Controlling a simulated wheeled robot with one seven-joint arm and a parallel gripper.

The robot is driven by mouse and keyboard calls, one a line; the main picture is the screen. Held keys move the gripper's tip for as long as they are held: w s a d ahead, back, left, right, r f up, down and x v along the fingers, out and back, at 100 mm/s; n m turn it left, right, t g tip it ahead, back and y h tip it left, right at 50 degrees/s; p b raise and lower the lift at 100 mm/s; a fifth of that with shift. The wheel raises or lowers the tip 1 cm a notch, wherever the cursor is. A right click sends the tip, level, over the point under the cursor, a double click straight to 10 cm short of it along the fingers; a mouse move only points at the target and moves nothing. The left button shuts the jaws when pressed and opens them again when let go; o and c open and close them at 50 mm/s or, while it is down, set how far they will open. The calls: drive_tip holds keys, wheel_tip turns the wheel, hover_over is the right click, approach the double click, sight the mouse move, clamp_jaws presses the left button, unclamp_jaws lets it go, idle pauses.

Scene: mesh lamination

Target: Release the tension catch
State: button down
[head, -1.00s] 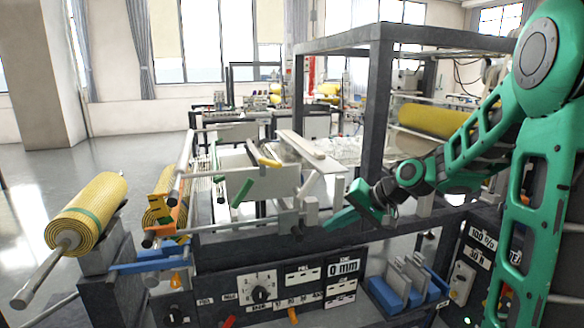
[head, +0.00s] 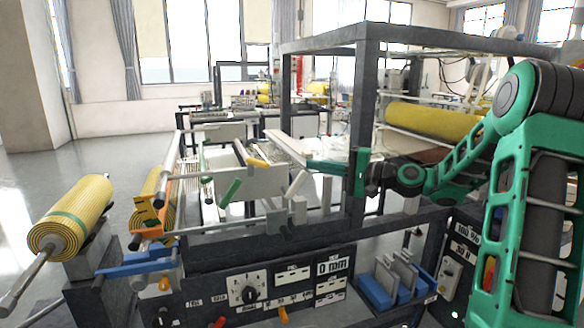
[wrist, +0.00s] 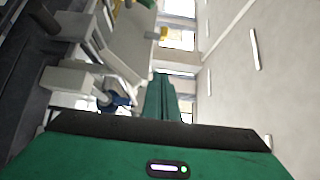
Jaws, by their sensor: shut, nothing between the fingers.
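My gripper (head: 311,167) is shut and empty, its green fingers pointing left beside the laminating frame. The fingers also show in the wrist view (wrist: 160,80). A pale lever (head: 297,183) stands tilted just below and left of the fingertips, apart from them as far as I can tell. A green lever (head: 229,192) and a yellow handle (head: 257,162) sit further left on the machine. An orange bracket (head: 150,232) is at the left end of the rollers. Nothing is marked as the tension catch, so I cannot tell which part it is.
A yellow mesh roll (head: 75,215) is mounted at the left. A control panel (head: 262,290) with a dial and several toggles faces me below. A dark frame post (head: 366,100) stands close behind my gripper. Blue holders (head: 385,290) stand at lower right.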

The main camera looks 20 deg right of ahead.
drive_tip(key=x, duration=1)
drive_tip(key=shift+a, duration=0.1)
drive_tip(key=shift+s+a, duration=0.6)
drive_tip(key=shift+a, duration=0.15)
drive_tip(key=shift+s+a, duration=0.6)
drive_tip(key=shift+a, duration=0.15)
